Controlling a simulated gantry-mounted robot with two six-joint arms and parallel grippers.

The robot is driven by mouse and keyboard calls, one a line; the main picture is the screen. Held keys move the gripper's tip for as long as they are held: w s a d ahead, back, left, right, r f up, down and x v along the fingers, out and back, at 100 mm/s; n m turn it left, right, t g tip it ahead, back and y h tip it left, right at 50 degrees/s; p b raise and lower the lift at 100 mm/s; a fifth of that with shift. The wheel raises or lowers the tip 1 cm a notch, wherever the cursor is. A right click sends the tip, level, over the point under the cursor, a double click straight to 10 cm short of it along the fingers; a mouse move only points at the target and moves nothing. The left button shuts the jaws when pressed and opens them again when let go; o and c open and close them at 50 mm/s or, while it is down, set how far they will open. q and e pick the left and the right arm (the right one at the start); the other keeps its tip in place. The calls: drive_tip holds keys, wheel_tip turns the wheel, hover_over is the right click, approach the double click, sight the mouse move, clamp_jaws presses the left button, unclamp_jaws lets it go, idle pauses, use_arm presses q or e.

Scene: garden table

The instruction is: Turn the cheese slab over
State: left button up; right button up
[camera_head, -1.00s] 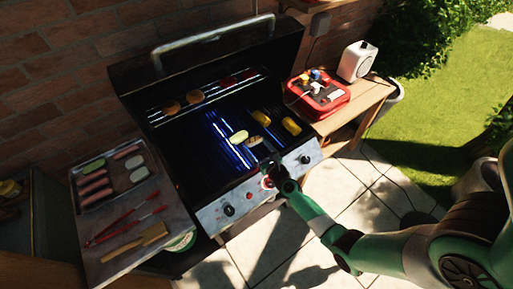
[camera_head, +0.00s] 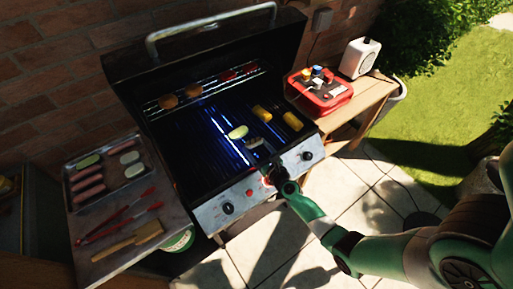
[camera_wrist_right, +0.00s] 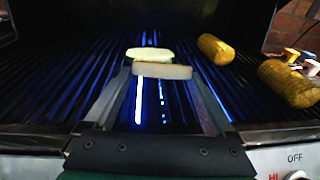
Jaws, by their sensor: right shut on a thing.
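The pale cheese slab (camera_head: 254,143) is at the front middle of the grill grate, between the fingertips of my right gripper (camera_head: 264,152). In the right wrist view the slab (camera_wrist_right: 162,71) spans the gap between both fingers (camera_wrist_right: 160,84), with a long pale side facing the camera. The right gripper is shut on it. I cannot tell whether the slab touches the bars. A light green vegetable slice (camera_head: 238,132) lies just behind it and also shows in the right wrist view (camera_wrist_right: 150,54). My left gripper is not in view.
Corn pieces (camera_head: 292,121) lie to the right on the grate (camera_head: 190,140). A raised rack (camera_head: 215,87) holds several items behind. A tray (camera_head: 75,205) with sausages and slices, red tongs (camera_head: 115,222) and a wooden brush (camera_head: 140,240) are left. A red caddy (camera_head: 325,98) stands right.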

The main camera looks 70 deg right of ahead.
drive_tip(key=shift+f+b, duration=0.6)
drive_tip(key=shift+f, duration=0.1)
drive_tip(key=o, duration=1.1)
drive_tip(key=shift+c, duration=0.2)
drive_tip(key=p+v, duration=0.1)
drive_tip(key=v, duration=1)
drive_tip(key=shift+s+a+r+p, duration=0.15)
drive_tip(key=shift+s+a+p, duration=0.05)
drive_tip(key=shift+s+p, duration=0.15)
drive_tip(key=shift+w, duration=0.1)
